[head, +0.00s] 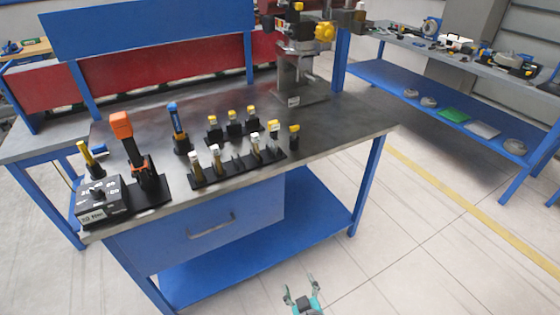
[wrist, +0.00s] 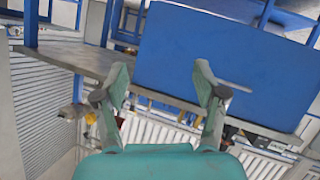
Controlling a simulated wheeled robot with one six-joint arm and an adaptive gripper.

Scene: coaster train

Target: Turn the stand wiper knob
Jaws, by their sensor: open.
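A small grey-and-black box (head: 102,206) with markings on its top and a label on its front sits at the left front corner of the steel workbench (head: 330,129). A dark knob (head: 97,191) stands on its top; it looks like the stand's knob, but the label is too small to read surely. My gripper (head: 301,285) is low in front of the bench, right of the drawer, far from the box. Its two fingers are spread and empty, and they also show in the wrist view (wrist: 160,72). I cannot make out the knob in the wrist view.
An orange-and-black tool (head: 124,128) stands beside the box, with a yellow-handled tool (head: 86,155) behind it. A black rack (head: 238,168) holds several small tools. A blue drawer (head: 205,232) is below the bench top. The floor (head: 420,250) to the right is clear.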

